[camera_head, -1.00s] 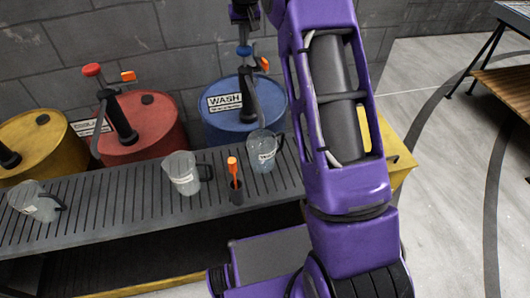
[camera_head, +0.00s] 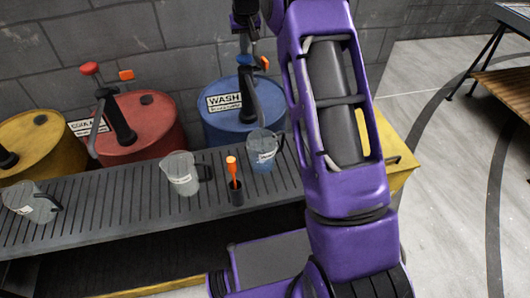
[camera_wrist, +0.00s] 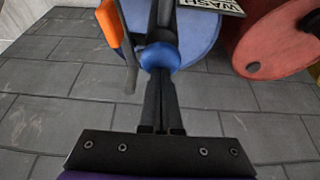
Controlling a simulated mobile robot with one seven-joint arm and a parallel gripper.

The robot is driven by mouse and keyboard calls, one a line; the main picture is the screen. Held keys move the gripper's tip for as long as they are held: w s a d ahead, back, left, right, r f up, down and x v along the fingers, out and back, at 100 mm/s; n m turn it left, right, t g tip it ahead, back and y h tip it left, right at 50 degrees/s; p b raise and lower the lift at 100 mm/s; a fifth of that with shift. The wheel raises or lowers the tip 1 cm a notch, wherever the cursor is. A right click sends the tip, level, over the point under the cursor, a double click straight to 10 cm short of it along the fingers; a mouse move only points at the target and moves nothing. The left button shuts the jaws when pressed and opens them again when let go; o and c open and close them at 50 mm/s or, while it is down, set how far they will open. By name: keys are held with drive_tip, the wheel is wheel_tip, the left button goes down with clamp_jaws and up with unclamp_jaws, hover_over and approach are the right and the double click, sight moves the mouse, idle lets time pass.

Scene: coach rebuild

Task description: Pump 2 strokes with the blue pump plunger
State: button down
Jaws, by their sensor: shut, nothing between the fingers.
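The blue drum (camera_head: 213,125) with its WASH label stands against the wall, and a dark hand pump rises from its top. The pump's blue plunger knob (camera_head: 245,60) sits on the pump's upper end; it also shows in the wrist view (camera_wrist: 160,54). My gripper (camera_head: 244,48) is shut and empty, directly above the knob. In the wrist view my gripper's fingertips (camera_wrist: 165,76) meet the knob and appear to touch it. A clear jug (camera_head: 262,150) with a bluish tint stands on the slatted bench in front of the blue drum.
An orange pump part (camera_wrist: 109,24) is close beside the knob. A red drum (camera_head: 150,135) and a yellow drum (camera_head: 45,150) stand to the left. The slatted bench (camera_head: 110,200) holds two more jugs and an orange-handled tool (camera_head: 232,168) in a dark cup.

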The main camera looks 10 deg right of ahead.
drive_tip(key=shift+s+f, duration=0.15)
drive_tip(key=shift+f, duration=0.35)
idle(0.3)
drive_tip(key=shift+r+p, duration=1.85)
drive_tip(key=shift+r, duration=1.8)
drive_tip(key=shift+r, duration=0.1)
drive_tip(key=shift+r, duration=2.9)
